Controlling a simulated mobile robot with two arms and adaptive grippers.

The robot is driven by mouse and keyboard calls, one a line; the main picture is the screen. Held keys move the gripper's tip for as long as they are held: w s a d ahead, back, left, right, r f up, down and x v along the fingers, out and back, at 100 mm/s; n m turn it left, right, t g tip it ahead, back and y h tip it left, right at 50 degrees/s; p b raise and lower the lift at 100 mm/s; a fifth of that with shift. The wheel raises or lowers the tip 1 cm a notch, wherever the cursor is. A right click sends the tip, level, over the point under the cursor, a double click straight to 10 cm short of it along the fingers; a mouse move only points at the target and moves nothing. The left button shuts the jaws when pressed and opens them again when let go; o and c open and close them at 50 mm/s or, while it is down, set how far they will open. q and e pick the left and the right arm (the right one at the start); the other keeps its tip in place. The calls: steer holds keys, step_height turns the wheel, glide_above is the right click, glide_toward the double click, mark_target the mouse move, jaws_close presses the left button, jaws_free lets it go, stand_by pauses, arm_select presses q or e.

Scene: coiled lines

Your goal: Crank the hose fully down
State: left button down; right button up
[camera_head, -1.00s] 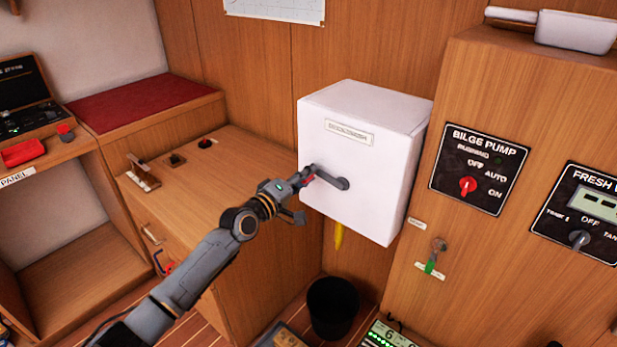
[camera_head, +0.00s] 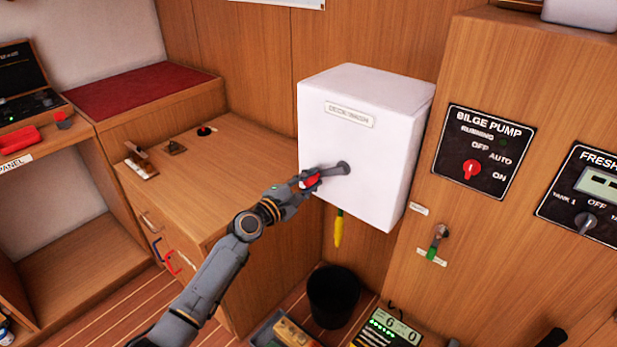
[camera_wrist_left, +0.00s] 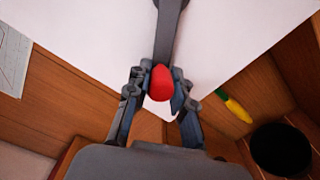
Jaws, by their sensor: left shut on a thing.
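A white box (camera_head: 365,130) labelled "DECK WASH" is fixed to the wood wall. A grey crank arm (camera_head: 338,170) with a red knob (camera_head: 311,180) is on its front face, pointing left and slightly down from its hub. My left gripper (camera_head: 303,183) is shut on the red knob. In the left wrist view the red knob (camera_wrist_left: 161,83) sits between the two fingers, with the grey crank arm (camera_wrist_left: 167,35) running up from it. A hose end with a yellow nozzle (camera_head: 338,230) hangs below the box, above the bin. My right gripper is not in view.
A black bin (camera_head: 333,296) stands on the floor below the box. A wooden counter (camera_head: 215,185) is to the left. A panel with a bilge pump switch (camera_head: 470,172) and a green-tagged key or valve (camera_head: 436,243) is to the right.

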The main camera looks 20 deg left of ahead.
arm_select(q)
steer(key=shift+f, duration=0.2)
stand_by(0.4)
steer(key=c, duration=1.1)
jaws_free()
steer(key=v, duration=1.2)
steer(key=shift+r, duration=0.15)
